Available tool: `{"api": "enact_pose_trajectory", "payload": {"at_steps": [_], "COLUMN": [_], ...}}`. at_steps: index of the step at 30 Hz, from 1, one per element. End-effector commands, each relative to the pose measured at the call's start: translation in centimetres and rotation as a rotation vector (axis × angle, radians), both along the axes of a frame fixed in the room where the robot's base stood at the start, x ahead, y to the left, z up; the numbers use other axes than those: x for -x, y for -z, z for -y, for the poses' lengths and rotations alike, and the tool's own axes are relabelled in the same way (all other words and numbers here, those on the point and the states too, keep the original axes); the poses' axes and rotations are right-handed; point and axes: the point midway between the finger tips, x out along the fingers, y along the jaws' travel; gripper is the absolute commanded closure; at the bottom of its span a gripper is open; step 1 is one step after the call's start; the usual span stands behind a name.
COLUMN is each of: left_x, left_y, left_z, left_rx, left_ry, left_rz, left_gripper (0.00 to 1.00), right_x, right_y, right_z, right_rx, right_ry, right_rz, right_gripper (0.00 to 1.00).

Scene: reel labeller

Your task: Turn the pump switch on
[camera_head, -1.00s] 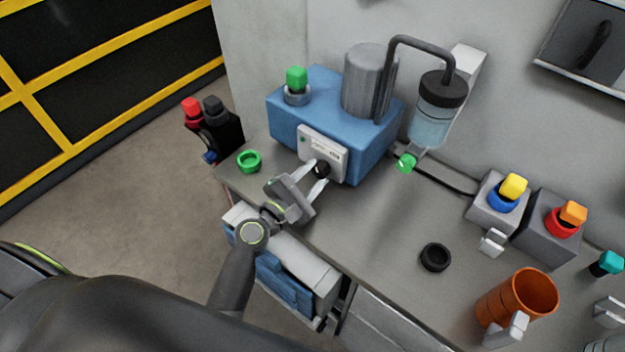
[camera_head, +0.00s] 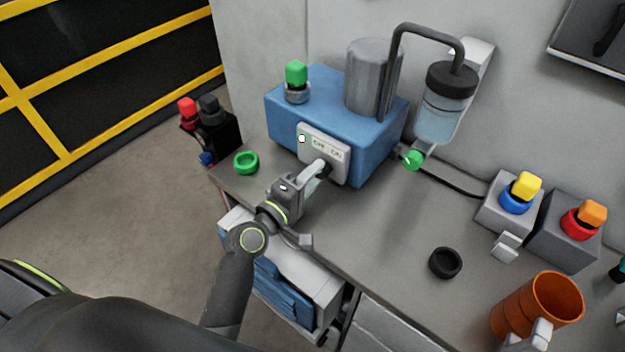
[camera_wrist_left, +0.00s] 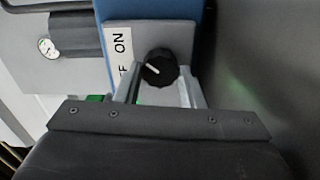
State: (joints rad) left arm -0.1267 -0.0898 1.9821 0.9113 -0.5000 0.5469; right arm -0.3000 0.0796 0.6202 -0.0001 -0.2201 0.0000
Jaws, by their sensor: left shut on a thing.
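The pump is a blue box (camera_head: 375,155) with a grey cylinder on top, at the back of the grey bench. The pump switch is a black knob; in the left wrist view the knob (camera_wrist_left: 160,67) shows a white pointer line aimed left, towards the lettering. My left gripper (camera_head: 322,170) is shut on the knob, with one finger on each side in the wrist view. In the head view the fingers largely hide the knob.
A green ring (camera_head: 246,162) lies left of my gripper. A black ring (camera_head: 445,263) and an orange cup (camera_head: 510,318) are to the right. A clear jar (camera_head: 437,118) with a green valve stands beside the pump. Button boxes (camera_head: 566,237) line the wall.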

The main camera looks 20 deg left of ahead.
Motion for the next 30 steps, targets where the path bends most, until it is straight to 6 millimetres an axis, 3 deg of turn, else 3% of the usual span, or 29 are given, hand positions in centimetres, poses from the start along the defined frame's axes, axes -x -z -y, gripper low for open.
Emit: {"api": "enact_pose_trajectory", "payload": {"at_steps": [9,25,26,30], "left_x": [0.03,0.04,0.04,0.03], "left_y": [0.19,0.17,0.17,0.12], "left_z": [0.03,0.01,0.01,0.01], "left_rx": [-0.104,-0.125,-0.125,-0.123], "left_ry": [0.002,0.002,0.002,0.002], "left_rz": [0.035,0.04,0.04,0.041], "left_gripper": [0.87,0.87,0.6,0.43], "right_x": [0.01,0.01,0.01,0.01], "right_y": [0.79,0.83,0.83,0.83], "right_z": [0.0,0.0,0.0,0.0], "right_rx": [0.0,0.0,0.0,0.0], "right_ry": [0.0,0.0,0.0,0.0], "right_rz": [0.0,0.0,0.0,0.0], "right_gripper": [0.64,0.64,0.64,0.64]}}
